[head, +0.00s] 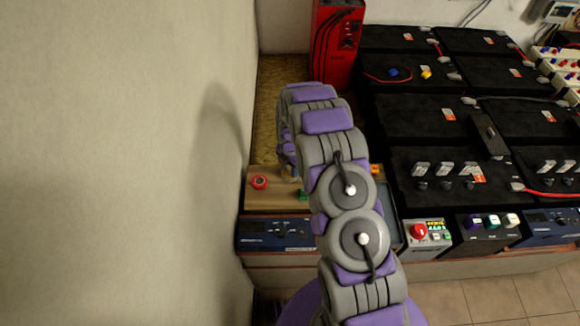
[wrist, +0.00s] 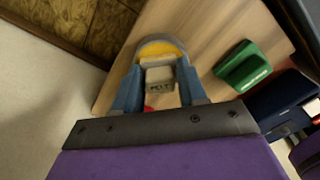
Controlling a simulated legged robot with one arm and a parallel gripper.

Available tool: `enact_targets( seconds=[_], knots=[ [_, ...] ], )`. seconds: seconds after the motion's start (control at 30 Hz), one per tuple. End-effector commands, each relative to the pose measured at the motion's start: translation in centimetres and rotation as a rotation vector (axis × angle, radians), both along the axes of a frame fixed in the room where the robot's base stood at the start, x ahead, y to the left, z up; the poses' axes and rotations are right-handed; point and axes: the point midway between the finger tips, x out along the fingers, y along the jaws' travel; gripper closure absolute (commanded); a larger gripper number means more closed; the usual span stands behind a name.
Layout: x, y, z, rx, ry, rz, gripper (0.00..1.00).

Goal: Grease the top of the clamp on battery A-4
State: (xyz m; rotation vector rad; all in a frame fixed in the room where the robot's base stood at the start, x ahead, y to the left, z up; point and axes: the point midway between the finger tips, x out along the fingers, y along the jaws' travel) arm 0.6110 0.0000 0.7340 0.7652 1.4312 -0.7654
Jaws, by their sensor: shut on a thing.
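In the wrist view my gripper (wrist: 158,82) has its blue-grey fingers closed on a small grey-beige block (wrist: 159,78) with dark lettering that I cannot read fully. A rounded grey rim with a yellow inside (wrist: 160,48) shows just beyond the block, above the wooden board; I cannot tell whether they touch. In the head view my arm hides most of the gripper, low over the board at the left. Black batteries (head: 420,116) fill the right side, with grey clamps (head: 468,100) on some terminals. Their labels are too small to read, so I cannot tell which is A-4.
A green block (wrist: 243,66) lies on the wooden board (wrist: 205,25). A red round item (head: 260,182) sits on the board's left. A red cabinet (head: 337,45) stands behind. A white wall (head: 120,150) closes the left side. Blue and grey boxes (head: 277,233) line the front.

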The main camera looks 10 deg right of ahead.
Motion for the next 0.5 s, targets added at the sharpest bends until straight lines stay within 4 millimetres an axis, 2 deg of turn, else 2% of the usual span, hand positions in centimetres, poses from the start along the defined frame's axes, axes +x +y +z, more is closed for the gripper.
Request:
enact_targets(
  seconds=[0.23,0.5],
  knots=[
    [-0.2,0.0,0.2,-0.001,0.004,0.000,0.83],
    [-0.2,0.0,2.3,0.000,0.002,0.000,0.83]
  ],
)
